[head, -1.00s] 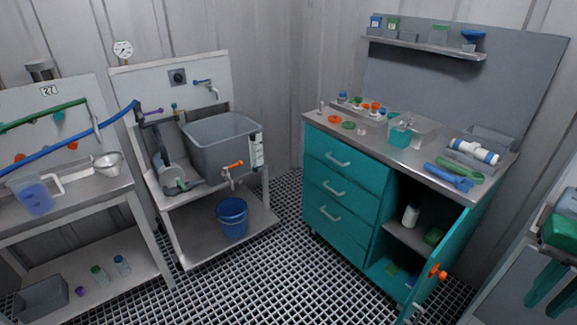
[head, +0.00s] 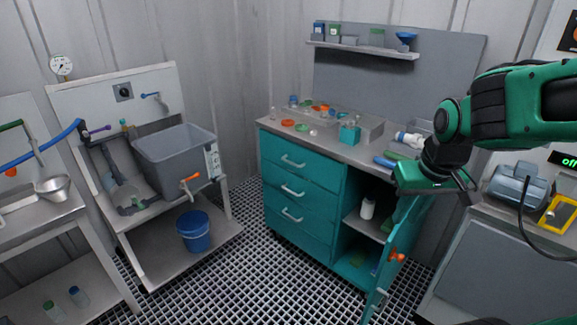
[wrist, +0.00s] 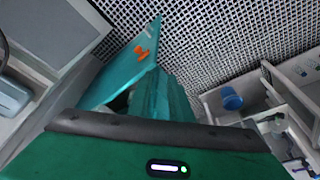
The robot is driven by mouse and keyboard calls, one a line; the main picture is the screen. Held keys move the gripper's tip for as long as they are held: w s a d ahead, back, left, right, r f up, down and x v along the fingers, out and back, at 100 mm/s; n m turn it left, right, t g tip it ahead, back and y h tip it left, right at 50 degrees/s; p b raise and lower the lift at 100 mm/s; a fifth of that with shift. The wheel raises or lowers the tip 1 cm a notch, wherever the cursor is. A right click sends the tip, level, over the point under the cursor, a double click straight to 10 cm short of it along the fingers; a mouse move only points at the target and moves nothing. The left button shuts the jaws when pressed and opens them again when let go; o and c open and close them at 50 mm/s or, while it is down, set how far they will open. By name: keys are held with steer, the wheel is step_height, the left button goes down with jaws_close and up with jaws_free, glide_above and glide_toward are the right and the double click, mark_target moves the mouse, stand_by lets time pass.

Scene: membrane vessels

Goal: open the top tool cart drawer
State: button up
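The teal tool cart (head: 338,205) stands against the back wall in the head view. Its top drawer (head: 275,152) is shut, flush with the two drawers below it, and has a pale bar handle (head: 293,160). My gripper (head: 466,188) is at the right of the cart, above the open cupboard door and well apart from the drawer handle. Its finger opening is too small and angled to read. The wrist view shows the cart (wrist: 165,97) from above, partly hidden by my gripper's green housing; no fingertips or drawer handle are clear there.
The cart's cupboard door (head: 408,235), with an orange knob (head: 397,257), hangs open towards the front right. Small parts and containers stand on the cart top. A blue bucket (head: 194,231) sits under the sink at left. The grated floor before the drawers is clear.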

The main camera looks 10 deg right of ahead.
steer(key=w+a+f+n+t+y, duration=0.1)
steer(key=w+a+n+t, duration=0.15)
steer(key=w, duration=0.85)
steer(key=w+a+f+n+t+y, duration=0.1)
steer(key=w+a+n+t, duration=0.15)
steer(key=w, duration=0.75)
steer(key=w+a+f+n+t+y, duration=0.15)
steer(key=w+a, duration=0.25)
steer(key=w, duration=0.7)
steer(key=n+t, duration=0.2)
steer(key=n, duration=0.3)
glide_toward(290, 162)
steer(key=w+r+v, duration=0.1)
steer(key=r+v, duration=0.1)
steer(key=v, duration=0.9)
steer(key=w+a+f+n+t+y, duration=0.1)
steer(key=w+f+n+t+y, duration=0.15)
steer(key=w+f+n, duration=0.65)
steer(key=w+a+f+m, duration=0.1)
steer(key=w, duration=0.2)
steer(key=w+a+f+m, duration=0.1)
steer(key=w+f, duration=0.1)
steer(key=w+a+f+m+t, duration=0.1)
steer(key=w, duration=0.2)
steer(key=shift+w+a+f+m+h, duration=0.2)
steer(key=shift+w+m+h, duration=0.05)
steer(key=shift+w+h, duration=0.15)
steer(key=shift+s, duration=0.1)
steer(key=shift+c, duration=0.6)
